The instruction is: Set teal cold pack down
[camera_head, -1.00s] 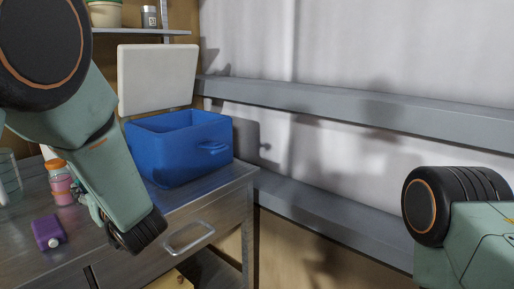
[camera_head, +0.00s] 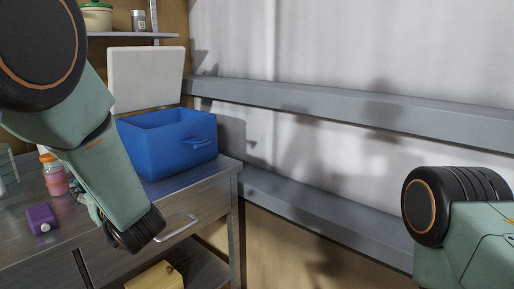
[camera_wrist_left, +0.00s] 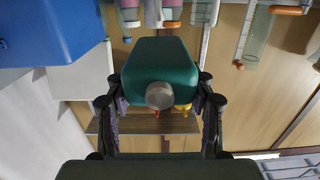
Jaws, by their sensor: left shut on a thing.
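The teal cold pack (camera_wrist_left: 160,62), a dark teal block with a grey round cap toward me, is between the fingers of my left gripper (camera_wrist_left: 158,82) in the left wrist view. The gripper is shut on it. In the head view my left arm comes down over the front of the metal counter (camera_head: 95,252); its gripper is mostly hidden behind the wrist, and I cannot make out the pack there. My right arm shows at the right edge, but its gripper is out of view.
An open blue cooler (camera_head: 165,150) with a raised white lid (camera_head: 145,78) stands on the counter's back right. A purple bottle (camera_head: 42,219) and an orange-capped pink jar (camera_head: 54,176) stand at the left. A yellow block (camera_head: 155,277) is below. A grey rail (camera_head: 320,102) runs along the wall.

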